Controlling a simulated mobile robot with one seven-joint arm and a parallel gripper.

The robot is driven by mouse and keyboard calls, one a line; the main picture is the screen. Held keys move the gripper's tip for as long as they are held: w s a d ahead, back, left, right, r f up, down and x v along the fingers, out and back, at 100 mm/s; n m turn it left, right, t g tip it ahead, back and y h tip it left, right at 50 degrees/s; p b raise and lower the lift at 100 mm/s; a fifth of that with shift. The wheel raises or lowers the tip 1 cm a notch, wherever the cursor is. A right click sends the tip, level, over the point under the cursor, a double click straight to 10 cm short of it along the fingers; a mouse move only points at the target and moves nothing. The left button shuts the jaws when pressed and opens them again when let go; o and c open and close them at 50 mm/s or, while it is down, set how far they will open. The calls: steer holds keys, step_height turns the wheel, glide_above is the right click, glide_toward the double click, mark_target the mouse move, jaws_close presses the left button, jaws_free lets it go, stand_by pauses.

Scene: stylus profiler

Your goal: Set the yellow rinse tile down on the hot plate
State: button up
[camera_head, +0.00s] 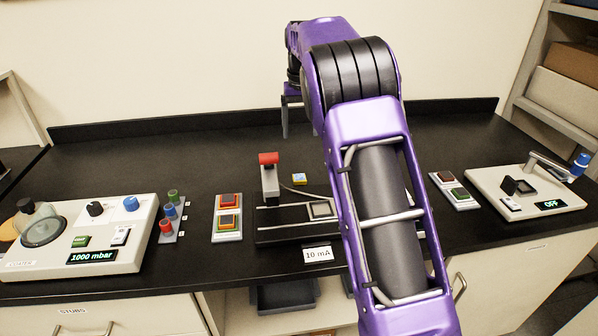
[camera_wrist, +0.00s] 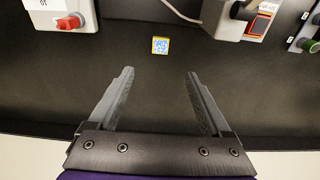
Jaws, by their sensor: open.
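The yellow rinse tile, a small yellow-edged square with a blue and white pattern on top, lies flat on the black bench just behind the middle instrument (camera_head: 299,179). It also shows in the wrist view (camera_wrist: 160,45), ahead of the fingertips and roughly centred between them. My gripper (camera_wrist: 160,73) is open and empty, apart from the tile; in the head view its fingers hang above the back of the bench, partly hidden by my arm. The white unit at the right with an OFF display (camera_head: 549,204) carries a small dark block; I cannot tell for certain that it is the hot plate.
The middle instrument has a red-topped post (camera_head: 268,160) close to the tile. A white coater unit (camera_head: 140,236) stands at the left, beside coloured stubs (camera_head: 169,210). Small trays with coloured tiles stand left (camera_head: 228,237) and right (camera_head: 468,204). The back of the bench (camera_head: 200,150) is clear.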

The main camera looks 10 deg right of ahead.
mark_target(299, 178)
steer(key=shift+t, duration=0.3)
steer(key=f, duration=0.5)
steer(key=w+f+b, duration=0.1)
steer(key=f, duration=1)
steer(key=shift+w, duration=0.3)
jaws_close()
